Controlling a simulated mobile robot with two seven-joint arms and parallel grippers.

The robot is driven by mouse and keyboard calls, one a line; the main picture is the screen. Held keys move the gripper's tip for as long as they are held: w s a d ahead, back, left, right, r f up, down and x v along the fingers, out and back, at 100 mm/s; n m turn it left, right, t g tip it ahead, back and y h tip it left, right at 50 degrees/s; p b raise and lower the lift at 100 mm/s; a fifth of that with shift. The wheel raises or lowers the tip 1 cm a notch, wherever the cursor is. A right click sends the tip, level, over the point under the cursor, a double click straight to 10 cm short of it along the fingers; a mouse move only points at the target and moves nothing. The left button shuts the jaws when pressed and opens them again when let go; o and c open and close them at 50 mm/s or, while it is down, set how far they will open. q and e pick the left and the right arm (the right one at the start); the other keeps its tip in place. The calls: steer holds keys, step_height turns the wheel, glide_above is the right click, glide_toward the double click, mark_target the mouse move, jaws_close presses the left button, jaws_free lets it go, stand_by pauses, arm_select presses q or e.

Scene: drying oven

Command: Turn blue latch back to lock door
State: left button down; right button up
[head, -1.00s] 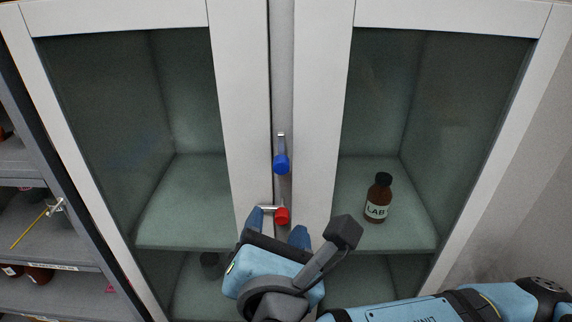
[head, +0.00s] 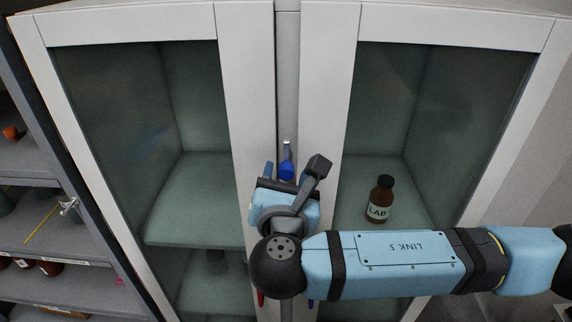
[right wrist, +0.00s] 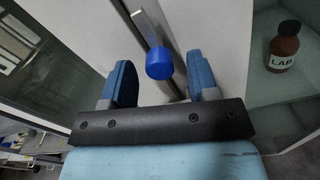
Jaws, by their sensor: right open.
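The blue latch (head: 287,171) sits on the seam between the two white cabinet doors. Its silver lever runs up and down, with the blue knob at the lower end. In the right wrist view the blue knob (right wrist: 160,64) lies in the gap between my two blue fingers, with space on either side. My right gripper (head: 284,176) is open and empty, just in front of and slightly below the knob. Whether a finger touches the latch cannot be told. My left gripper is out of view.
The left door (head: 246,120) and right door (head: 328,110) frame glass panes and look shut. A brown LAB bottle (head: 380,200) stands on the shelf behind the right pane. A grey shelf rack (head: 45,228) with bottles stands at the left.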

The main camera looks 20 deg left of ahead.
steer(key=shift+x, duration=0.85)
